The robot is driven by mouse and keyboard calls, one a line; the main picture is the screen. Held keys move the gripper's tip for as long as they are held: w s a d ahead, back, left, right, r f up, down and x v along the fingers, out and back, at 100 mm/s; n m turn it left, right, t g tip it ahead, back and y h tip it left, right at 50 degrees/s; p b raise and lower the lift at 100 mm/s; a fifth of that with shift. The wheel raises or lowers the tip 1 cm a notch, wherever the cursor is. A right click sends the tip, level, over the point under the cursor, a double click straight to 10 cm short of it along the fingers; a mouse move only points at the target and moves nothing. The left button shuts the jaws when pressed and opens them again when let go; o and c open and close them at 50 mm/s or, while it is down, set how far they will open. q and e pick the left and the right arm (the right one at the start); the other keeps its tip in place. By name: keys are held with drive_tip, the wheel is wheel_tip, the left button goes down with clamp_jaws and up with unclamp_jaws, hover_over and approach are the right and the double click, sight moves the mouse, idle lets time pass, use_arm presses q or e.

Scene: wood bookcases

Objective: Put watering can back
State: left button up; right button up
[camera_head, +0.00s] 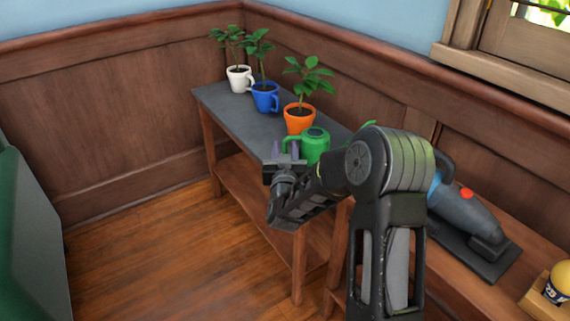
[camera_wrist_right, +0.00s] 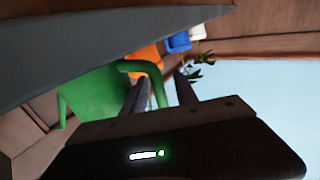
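The green watering can (camera_head: 316,147) is at the near right end of the dark-topped table, beside the orange pot; my right arm hides its lower part. Its loop handle faces left, toward my right gripper (camera_head: 285,152). The two fingers stand apart at the handle. In the right wrist view the can (camera_wrist_right: 88,92) shows large, with its handle running by the fingers of my right gripper (camera_wrist_right: 163,92); I cannot tell whether they touch it. My left gripper is not in view.
The table (camera_head: 222,103) also carries an orange pot (camera_head: 299,119), a blue pot (camera_head: 265,98) and a white pot (camera_head: 239,79), each with a plant. A handheld vacuum (camera_head: 468,222) rests on the wooden bench at right. The floor (camera_head: 160,250) at left is clear.

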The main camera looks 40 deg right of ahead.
drive_tip(key=v, duration=1.1)
idle(0.4)
drive_tip(key=s+a+f+n+g+y, duration=0.15)
drive_tip(key=a+f+y, duration=0.25)
drive_tip(key=a+f, duration=0.55)
drive_tip(key=s+a+f+n+g+y, duration=0.1)
drive_tip(key=a+f+n+g+y, duration=0.3)
drive_tip(key=f, duration=0.9)
drive_tip(key=s+a+f+g+y, duration=0.3)
drive_tip(key=s+a+f, duration=0.4)
drive_tip(key=s, duration=0.4)
drive_tip(key=s+a+f+g+y, duration=0.3)
drive_tip(key=s+a+f+g, duration=0.2)
drive_tip(key=s+a, duration=0.5)
wheel_tip(320, 180, down, 3)
drive_tip(key=shift+s+a+r, duration=0.1)
drive_tip(key=shift+s+a, duration=0.15)
drive_tip(key=shift+s, duration=0.15)
drive_tip(key=shift+m+g, duration=0.25)
